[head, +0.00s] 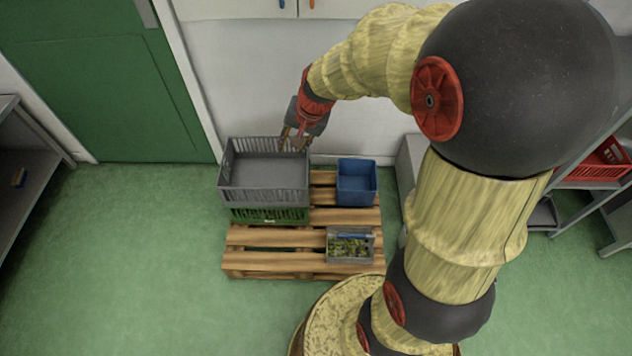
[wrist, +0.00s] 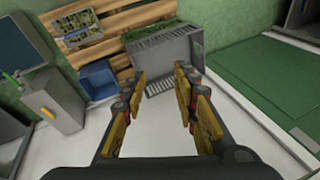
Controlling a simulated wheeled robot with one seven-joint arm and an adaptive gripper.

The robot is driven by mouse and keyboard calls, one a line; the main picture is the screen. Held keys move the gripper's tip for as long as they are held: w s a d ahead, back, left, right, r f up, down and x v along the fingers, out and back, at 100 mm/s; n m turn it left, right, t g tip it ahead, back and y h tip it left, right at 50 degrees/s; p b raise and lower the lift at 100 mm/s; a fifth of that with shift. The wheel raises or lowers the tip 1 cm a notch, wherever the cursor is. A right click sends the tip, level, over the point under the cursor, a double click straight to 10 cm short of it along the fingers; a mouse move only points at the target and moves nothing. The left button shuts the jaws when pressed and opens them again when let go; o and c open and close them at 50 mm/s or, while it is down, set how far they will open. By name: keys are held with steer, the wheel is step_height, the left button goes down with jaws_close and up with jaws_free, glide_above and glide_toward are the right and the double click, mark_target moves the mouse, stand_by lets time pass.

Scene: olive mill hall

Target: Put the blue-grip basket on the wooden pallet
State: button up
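The blue-grip basket (head: 338,258) is a small grey basket full of olives with a blue strip along its back rim. It sits upright on the front right of the wooden pallet (head: 270,262). In the wrist view the basket (wrist: 82,37) shows at the top left, on the pallet slats (wrist: 135,17). My gripper (head: 294,140) hangs near the back right corner of a large grey crate, well behind the basket. In the wrist view its fingers (wrist: 158,92) are apart with nothing held between them. I cannot tell whether they touch the crate.
The large grey crate (head: 262,172) stands on a green crate (head: 268,215) at the pallet's left. A blue bin (head: 356,182) stands at its back right. A grey cabinet (head: 411,160) and shelf with a red crate (head: 605,162) are right. The floor left is clear.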

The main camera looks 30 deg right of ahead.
steer(key=s+a+r+n, duration=0.2)
steer(key=s+r+n, duration=0.1)
steer(key=s, duration=0.4)
steer(key=s+a+r+n+t+h, duration=0.1)
steer(key=s+a+r+n, duration=0.1)
steer(key=s+r, duration=0.4)
steer(key=s+a+r+n, duration=0.2)
steer(key=s+r+n, duration=0.1)
steer(key=s, duration=0.6)
steer(key=shift+s+r+n, duration=0.2)
steer(key=shift+r+n, duration=0.2)
steer(key=shift+r, duration=0.45)
steer(key=shift+o, duration=1.2)
steer(key=shift+o, duration=0.7)
steer(key=shift+c, duration=0.7)
